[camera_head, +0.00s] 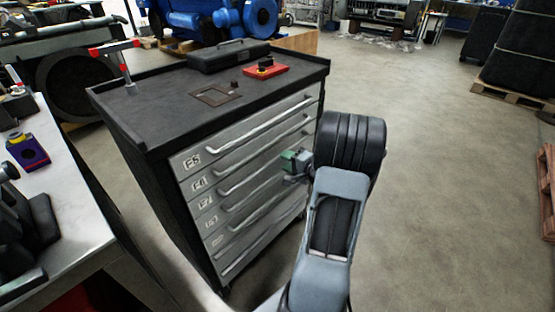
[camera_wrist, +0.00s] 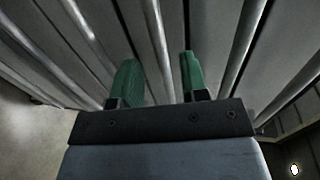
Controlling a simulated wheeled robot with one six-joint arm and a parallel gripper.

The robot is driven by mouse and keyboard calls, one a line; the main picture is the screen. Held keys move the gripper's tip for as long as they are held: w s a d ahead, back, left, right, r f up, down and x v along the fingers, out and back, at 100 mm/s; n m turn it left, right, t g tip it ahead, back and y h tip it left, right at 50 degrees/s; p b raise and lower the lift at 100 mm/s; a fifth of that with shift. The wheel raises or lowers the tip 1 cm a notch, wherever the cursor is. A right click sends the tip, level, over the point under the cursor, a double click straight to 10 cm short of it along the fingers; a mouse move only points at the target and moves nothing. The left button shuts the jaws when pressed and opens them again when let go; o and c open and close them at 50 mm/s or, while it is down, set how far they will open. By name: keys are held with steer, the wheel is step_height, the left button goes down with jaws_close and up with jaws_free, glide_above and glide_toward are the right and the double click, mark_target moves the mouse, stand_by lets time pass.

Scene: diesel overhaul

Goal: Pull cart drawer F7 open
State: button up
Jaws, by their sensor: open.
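The black-topped tool cart (camera_head: 145,107) has a stack of grey drawers with long bar handles. Drawer F7 (camera_head: 205,203) looks like the third from the top, and its front appears flush with the others. My gripper (camera_head: 292,161) is at the right part of the cart front, partly hidden behind my wrist. In the wrist view my open gripper (camera_wrist: 159,77) shows two green fingers pointing at the drawer fronts. One silver handle bar (camera_wrist: 153,30) runs between the fingers, without clear contact. I cannot tell for certain which drawer it belongs to.
A black case (camera_head: 228,56), a red tray (camera_head: 265,71) and a flat brown frame (camera_head: 215,95) lie on the cart top. A grey workbench (camera_head: 85,215) stands close on the left. Open floor (camera_head: 440,200) lies to the right, with pallets at the far right edge.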

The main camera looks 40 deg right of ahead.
mark_target(278, 158)
steer(key=shift+x, duration=2.35)
jaws_close()
